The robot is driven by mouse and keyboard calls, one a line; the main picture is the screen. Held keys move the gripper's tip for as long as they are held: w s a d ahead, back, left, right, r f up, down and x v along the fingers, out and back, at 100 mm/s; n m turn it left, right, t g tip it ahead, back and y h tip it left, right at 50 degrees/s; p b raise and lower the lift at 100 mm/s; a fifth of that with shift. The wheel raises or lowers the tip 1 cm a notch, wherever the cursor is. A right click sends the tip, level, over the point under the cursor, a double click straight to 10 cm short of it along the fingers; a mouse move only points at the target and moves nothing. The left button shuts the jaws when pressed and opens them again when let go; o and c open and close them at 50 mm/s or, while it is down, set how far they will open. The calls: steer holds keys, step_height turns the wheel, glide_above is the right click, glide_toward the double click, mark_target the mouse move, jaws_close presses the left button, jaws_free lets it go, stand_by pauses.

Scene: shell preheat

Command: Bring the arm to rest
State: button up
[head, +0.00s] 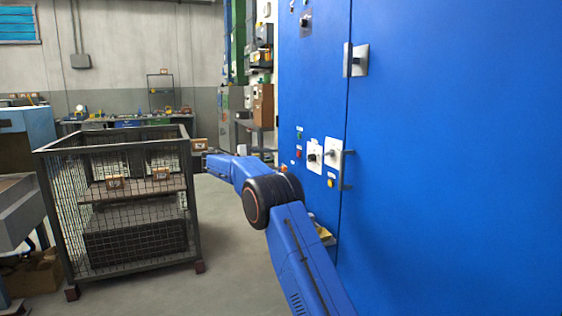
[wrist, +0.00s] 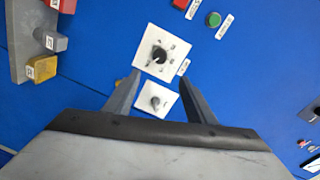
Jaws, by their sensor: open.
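My arm reaches out in front of a tall blue cabinet (head: 450,160) in the head view. The end of the arm is folded toward the left, and my gripper is too hidden or small there to make out its jaws. In the wrist view my gripper (wrist: 162,97) is open, with its two dark fingers apart and nothing between them. Beyond the fingers are a white plate with a black rotary knob (wrist: 160,54) and a smaller plate with a grey knob (wrist: 155,102). I cannot tell how far the fingertips are from the panel.
A wire mesh cage (head: 120,145) with boxes inside stands on the floor at left. A metal door handle (head: 346,170) sticks out from the cabinet close to my arm. A green button (wrist: 213,19) sits above the fingers. Some grey floor is clear between cage and arm.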

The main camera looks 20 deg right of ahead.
steer(key=shift+a, duration=0.4)
steer(key=s+d+r+n+t+y, duration=0.1)
steer(key=s+n+y, duration=0.6)
steer(key=s, duration=1)
steer(key=s+d+n+t+y, duration=0.1)
steer(key=s+d+n+y, duration=0.1)
steer(key=s+n, duration=1.2)
steer(key=s+a+f+n+t+y, duration=0.1)
steer(key=s+f, duration=0.5)
steer(key=s, duration=0.6)
steer(key=s+a+f+n+t+y, duration=0.1)
steer(key=s+a+f+n+y, duration=0.3)
steer(key=s, duration=0.9)
steer(key=s+a+f+n+y, duration=0.3)
steer(key=s+a+f+n, duration=0.3)
steer(key=s+f, duration=0.3)
steer(key=s+a, duration=0.1)
steer(key=s, duration=0.2)
steer(key=shift+s+a+t, duration=0.15)
steer(key=shift+s+t, duration=0.05)
steer(key=shift+t, duration=0.2)
